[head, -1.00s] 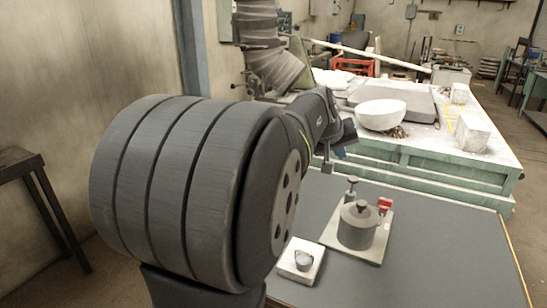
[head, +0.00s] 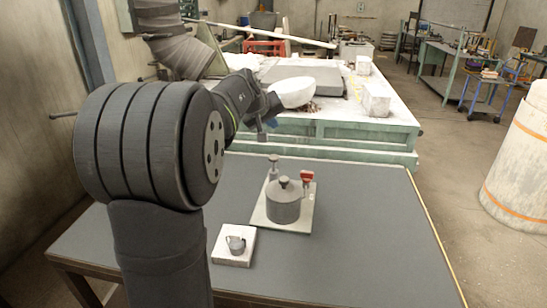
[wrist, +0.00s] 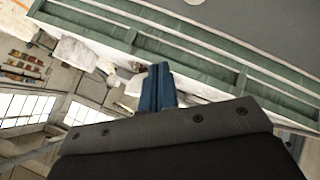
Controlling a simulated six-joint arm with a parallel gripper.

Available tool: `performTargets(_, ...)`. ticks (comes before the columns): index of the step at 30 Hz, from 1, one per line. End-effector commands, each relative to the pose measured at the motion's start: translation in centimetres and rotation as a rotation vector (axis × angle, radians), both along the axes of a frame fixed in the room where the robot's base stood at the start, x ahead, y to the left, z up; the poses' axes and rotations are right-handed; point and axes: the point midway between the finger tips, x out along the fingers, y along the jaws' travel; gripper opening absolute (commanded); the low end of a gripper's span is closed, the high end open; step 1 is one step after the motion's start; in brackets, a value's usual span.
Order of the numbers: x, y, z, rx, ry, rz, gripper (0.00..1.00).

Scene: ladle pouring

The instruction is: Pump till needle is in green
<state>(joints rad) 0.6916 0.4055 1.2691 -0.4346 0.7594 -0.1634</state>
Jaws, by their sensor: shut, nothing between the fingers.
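A grey cylindrical pot (head: 283,207) with a dark knob on its lid stands on a pale square base plate (head: 262,217) on the dark table. A thin post with a round grey top (head: 272,162) stands at the plate's back left. A red part (head: 307,176) is at its back right. No needle or green zone is readable. My gripper (head: 269,123) is above and behind the post, apart from it. In the wrist view its blue fingers (wrist: 158,88) are together and empty.
A small white block (head: 233,258) with a grey rounded piece (head: 236,244) sits in front of the pot. The dark table (head: 350,235) is clear on the right. Behind stands a green-framed workbench (head: 350,135) with a white bowl (head: 292,93).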

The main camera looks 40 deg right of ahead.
Motion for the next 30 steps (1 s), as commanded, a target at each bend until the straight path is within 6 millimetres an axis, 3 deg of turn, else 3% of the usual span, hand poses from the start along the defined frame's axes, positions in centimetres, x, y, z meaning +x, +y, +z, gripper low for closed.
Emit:
performTargets(15,0.0,0.0,-6.8,0.002,0.001,0.001,0.0)
performTargets(21,0.0,0.0,-7.9,0.001,0.0,0.001,0.0)
performTargets(30,0.0,0.0,-8.1,0.001,-0.001,0.0,0.0)
